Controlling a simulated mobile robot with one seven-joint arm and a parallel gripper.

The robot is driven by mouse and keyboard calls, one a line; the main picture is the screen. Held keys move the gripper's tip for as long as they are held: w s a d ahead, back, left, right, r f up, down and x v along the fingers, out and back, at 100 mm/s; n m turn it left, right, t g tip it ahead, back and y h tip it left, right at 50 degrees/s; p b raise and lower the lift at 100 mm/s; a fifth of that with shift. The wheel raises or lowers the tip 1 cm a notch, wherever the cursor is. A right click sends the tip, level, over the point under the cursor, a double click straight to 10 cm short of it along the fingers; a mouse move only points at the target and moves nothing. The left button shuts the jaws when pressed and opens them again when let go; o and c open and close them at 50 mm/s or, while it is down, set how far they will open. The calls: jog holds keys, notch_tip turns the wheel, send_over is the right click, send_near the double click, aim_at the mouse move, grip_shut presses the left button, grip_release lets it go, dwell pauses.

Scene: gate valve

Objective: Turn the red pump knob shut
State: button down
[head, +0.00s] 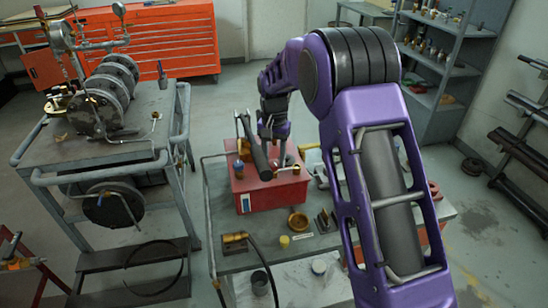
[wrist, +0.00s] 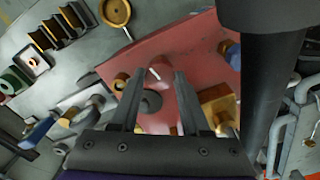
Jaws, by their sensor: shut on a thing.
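The red pump body (head: 272,188) is a box on the grey bench, and its flat red face fills the middle of the wrist view (wrist: 200,45). The red knob (wrist: 159,72) shows as a small red piece with a pale end, between my fingertips in the wrist view. My gripper (wrist: 157,76) points down at the pump with its two fingers apart, one on each side of the knob, and is shut on it.
A dark cylinder (head: 253,148) leans over the pump close beside my gripper; brass fittings (wrist: 216,105) sit near the right finger. A brass ring (head: 298,221), a hose fitting (head: 236,238) and small jars stand on the bench. A grey cart (head: 155,112) is at left.

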aim_at(274, 162)
jog(key=shift+m, duration=1.3)
jog(key=shift+c, duration=1.9)
grip_release()
notch_tip(274, 162, up, 17)
jog(key=shift+r, duration=0.2)
